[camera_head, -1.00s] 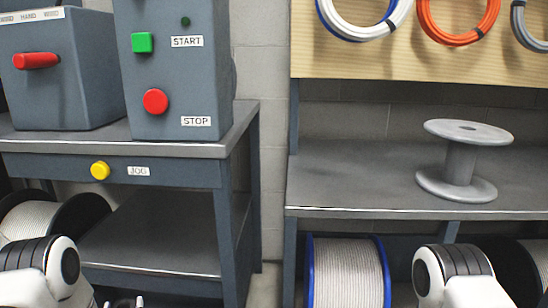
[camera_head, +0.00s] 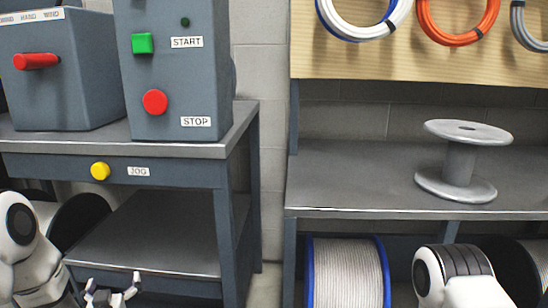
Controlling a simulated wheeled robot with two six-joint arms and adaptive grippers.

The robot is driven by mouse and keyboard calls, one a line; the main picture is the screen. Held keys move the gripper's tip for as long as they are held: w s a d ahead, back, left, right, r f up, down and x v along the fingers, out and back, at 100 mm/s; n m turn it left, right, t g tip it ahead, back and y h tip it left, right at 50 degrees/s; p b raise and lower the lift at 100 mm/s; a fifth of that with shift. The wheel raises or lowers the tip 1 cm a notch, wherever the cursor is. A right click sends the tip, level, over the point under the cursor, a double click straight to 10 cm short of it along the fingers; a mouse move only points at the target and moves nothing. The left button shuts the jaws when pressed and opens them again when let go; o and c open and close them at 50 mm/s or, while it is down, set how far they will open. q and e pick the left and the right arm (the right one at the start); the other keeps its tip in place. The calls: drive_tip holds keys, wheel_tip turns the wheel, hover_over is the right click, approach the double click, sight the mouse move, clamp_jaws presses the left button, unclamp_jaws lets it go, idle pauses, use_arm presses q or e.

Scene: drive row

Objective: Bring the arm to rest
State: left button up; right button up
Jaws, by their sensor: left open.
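My left gripper (camera_head: 112,294) shows at the bottom left, its two fingers spread apart and empty. It is in front of the lower shelf (camera_head: 150,240) of the left bench, below the yellow JOG button (camera_head: 100,171), and touches no button. My left arm (camera_head: 25,250) comes in at the lower left corner. My right arm (camera_head: 455,275) shows at the bottom right, and its gripper is out of view.
A control box with a green START button (camera_head: 142,43) and red STOP button (camera_head: 155,102) stands on the left bench. A box with a red handle (camera_head: 36,61) is beside it. An empty grey spool (camera_head: 460,160) stands on the right bench. A wire reel (camera_head: 346,275) is below.

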use_arm(q)
drive_tip(key=shift+r, duration=0.3)
drive_tip(key=shift+r, duration=0.1)
